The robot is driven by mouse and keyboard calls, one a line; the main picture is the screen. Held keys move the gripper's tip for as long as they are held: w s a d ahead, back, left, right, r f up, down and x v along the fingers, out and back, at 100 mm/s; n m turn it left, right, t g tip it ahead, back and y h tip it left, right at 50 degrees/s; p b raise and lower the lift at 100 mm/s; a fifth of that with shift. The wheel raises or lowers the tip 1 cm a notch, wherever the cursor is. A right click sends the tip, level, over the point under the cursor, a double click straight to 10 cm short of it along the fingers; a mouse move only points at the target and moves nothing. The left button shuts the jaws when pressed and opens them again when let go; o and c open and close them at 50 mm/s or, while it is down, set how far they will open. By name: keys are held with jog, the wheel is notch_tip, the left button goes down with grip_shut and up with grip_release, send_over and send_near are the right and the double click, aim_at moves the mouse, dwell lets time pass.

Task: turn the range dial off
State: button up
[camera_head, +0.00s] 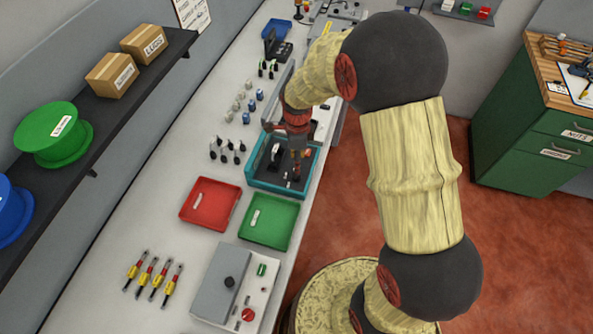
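No range dial can be made out for certain. My gripper (295,171) points down over the teal-rimmed tray (265,184) in the middle of the bench, far up the bench from that box. The tray has a dark inside and holds a small black and white item (275,152), just left of the gripper. The fingers are small and dark against the tray, so whether they are open, shut or touching anything cannot be told.
A red tray (211,203) and a green tray (269,221) lie below the teal one. Several yellow-red tools (145,271) lie at lower left. A dark shelf (110,118) with spools and boxes overhangs the left side. A green cabinet (520,135) stands across the floor.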

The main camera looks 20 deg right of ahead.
jog(key=shift+a+f, duration=0.2)
jog(key=shift+f, duration=0.35)
notch_tip(320, 180, down, 7)
jog(key=shift+r, duration=0.15)
jog(key=shift+c, duration=1.2)
grip_shut()
